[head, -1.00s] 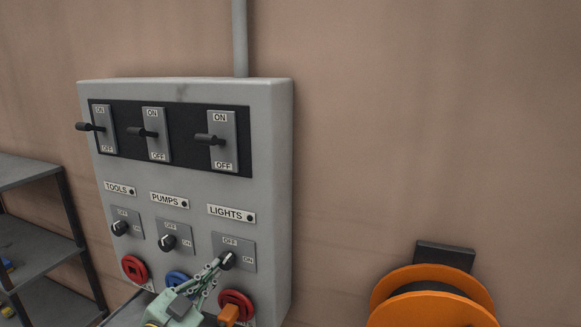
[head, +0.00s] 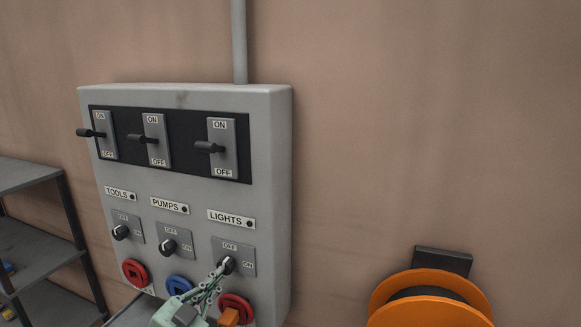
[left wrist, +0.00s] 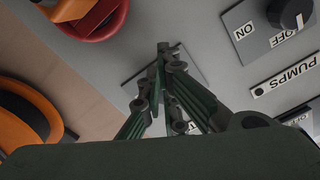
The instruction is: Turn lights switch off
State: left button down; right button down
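The lights knob (head: 228,266) is a small dark rotary switch on a grey plate (head: 247,256) marked OFF and ON, under the LIGHTS label (head: 231,218) on the grey wall panel. My left gripper (head: 221,270), green with dark links, comes up from below with its fingertips at this knob. In the left wrist view its fingers (left wrist: 168,52) converge to a narrow gap over the plate and look shut on the knob, which they mostly hide. The knob's exact angle is hard to tell. My right gripper is not in view.
TOOLS (head: 121,232) and PUMPS (head: 168,246) knobs sit to the left. Three lever switches (head: 217,148) are above. Red and blue sockets (head: 179,284) are below; an orange plug (head: 229,316) is close to my gripper. An orange reel (head: 430,284) is right, a shelf (head: 40,262) left.

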pick_arm(q)
jog(key=shift+d+f, duration=0.15)
jog(key=shift+d, duration=0.05)
jog(key=shift+f, duration=0.35)
jog(key=p+v, duration=0.1)
jog(key=v, duration=0.4)
jog(key=shift+s+a, duration=0.2)
jog(key=shift+f, duration=0.15)
